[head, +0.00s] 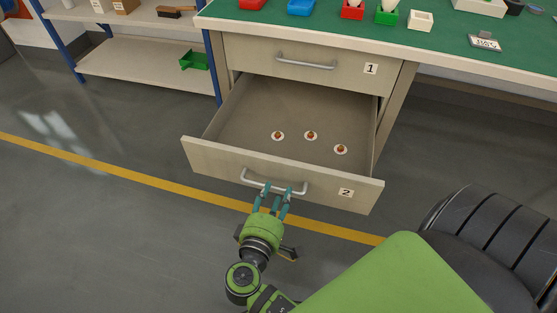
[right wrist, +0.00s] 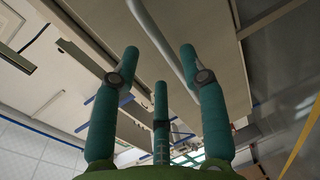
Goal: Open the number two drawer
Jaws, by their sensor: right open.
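The number two drawer (head: 260,167) stands pulled well out of the beige cabinet, its front marked with a "2" label (head: 346,192). Its silver bar handle (head: 247,178) is on the middle of that front. My right gripper (head: 277,190), with teal fingers, is at the handle and open. In the right wrist view, the handle bar (right wrist: 163,42) runs between the spread fingers of the gripper (right wrist: 160,65); I cannot tell if they touch it. Three small white-and-brown round pieces (head: 310,135) lie on the drawer floor. My left gripper is not in view.
The number one drawer (head: 345,66) above is shut. The green bench top (head: 265,24) holds red, blue, green and white trays, some with bulbs. A blue-posted shelf (head: 140,68) stands at the left. The grey floor with a yellow line (head: 110,174) is clear left of the drawer.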

